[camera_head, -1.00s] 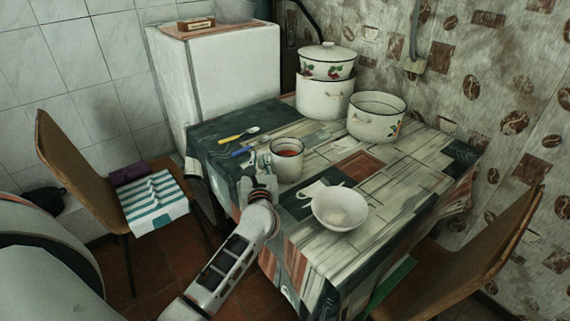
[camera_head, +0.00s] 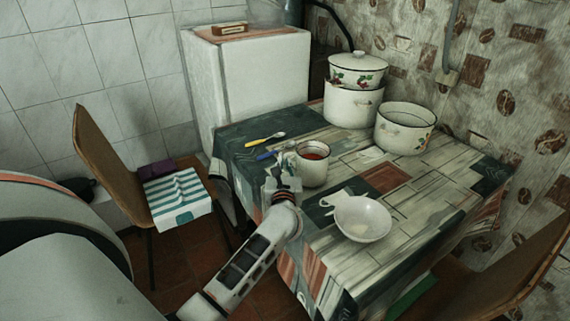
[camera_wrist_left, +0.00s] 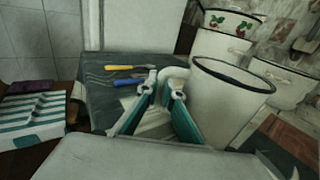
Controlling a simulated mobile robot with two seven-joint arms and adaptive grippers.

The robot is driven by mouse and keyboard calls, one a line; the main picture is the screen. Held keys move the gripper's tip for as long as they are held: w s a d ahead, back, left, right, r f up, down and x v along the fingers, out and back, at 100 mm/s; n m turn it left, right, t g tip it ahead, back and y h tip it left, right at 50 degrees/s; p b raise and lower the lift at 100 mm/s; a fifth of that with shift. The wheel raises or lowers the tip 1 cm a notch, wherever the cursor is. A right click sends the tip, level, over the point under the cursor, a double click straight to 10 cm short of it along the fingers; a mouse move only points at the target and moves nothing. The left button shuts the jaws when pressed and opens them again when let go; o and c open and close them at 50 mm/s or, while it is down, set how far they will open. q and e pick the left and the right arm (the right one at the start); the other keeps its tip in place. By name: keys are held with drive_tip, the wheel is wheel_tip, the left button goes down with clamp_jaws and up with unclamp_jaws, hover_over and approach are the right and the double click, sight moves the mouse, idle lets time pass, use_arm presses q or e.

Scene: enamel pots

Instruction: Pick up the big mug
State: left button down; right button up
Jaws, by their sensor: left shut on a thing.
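The big mug (camera_head: 312,170) is white enamel with a dark rim and red contents. It is upright at the near left part of the table, and I cannot tell whether its base touches the cloth. It looms large in the left wrist view (camera_wrist_left: 222,108). My left gripper (camera_head: 290,182) is at the mug's near left side. In the left wrist view its teal-lined fingers (camera_wrist_left: 162,96) are shut on the mug's white handle (camera_wrist_left: 172,76). The fingers hide part of the handle. My right gripper does not show.
A white bowl (camera_head: 362,219) sits near the table's front. A spoon with a yellow handle (camera_head: 262,140) and a blue-handled piece (camera_head: 270,155) lie beside the mug. An open pot (camera_head: 405,133) and stacked pots (camera_head: 352,105) stand behind. Chairs flank the table (camera_head: 455,195).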

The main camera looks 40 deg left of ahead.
use_arm(q)
wheel_tip(320, 180, up, 19)
drive_tip(key=p, duration=0.5)
drive_tip(key=shift+f, duration=0.15)
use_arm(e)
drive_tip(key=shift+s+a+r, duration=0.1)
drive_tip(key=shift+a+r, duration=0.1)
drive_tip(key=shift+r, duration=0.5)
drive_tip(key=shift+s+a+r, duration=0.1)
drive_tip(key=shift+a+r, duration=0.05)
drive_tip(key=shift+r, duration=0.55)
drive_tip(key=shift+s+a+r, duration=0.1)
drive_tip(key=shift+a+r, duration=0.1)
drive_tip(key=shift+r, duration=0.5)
